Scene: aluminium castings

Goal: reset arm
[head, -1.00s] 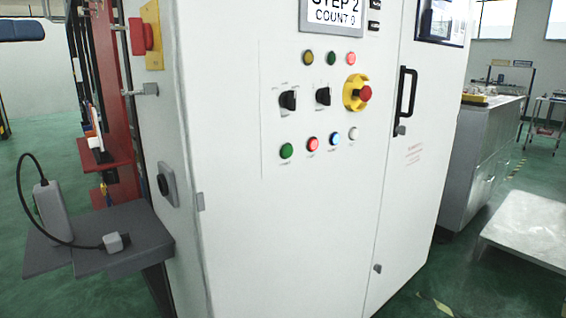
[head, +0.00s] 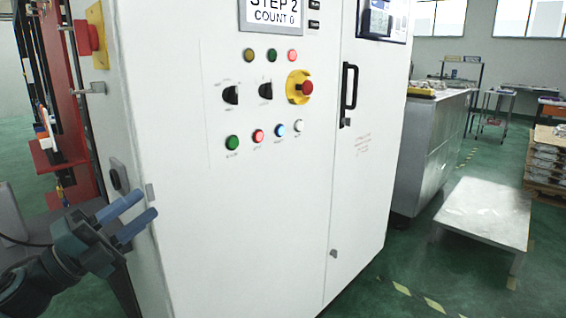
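My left gripper (head: 130,216) is in the lower left of the head view, in front of the cabinet's left edge. Its two blue fingers point to the right and are apart, with nothing between them. My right gripper does not show. The white control cabinet (head: 260,210) fills the middle. It carries a "STEP 2 COUNT 0" display (head: 271,14), a red emergency stop on a yellow base (head: 300,87), two black selector switches and rows of coloured buttons.
A grey shelf with a cable (head: 20,240) is at the far left, partly behind my arm. A low pale table (head: 485,215) stands at the right. A grey cabinet (head: 430,145) and a pallet of castings (head: 545,165) are behind. Green floor is clear at the lower right.

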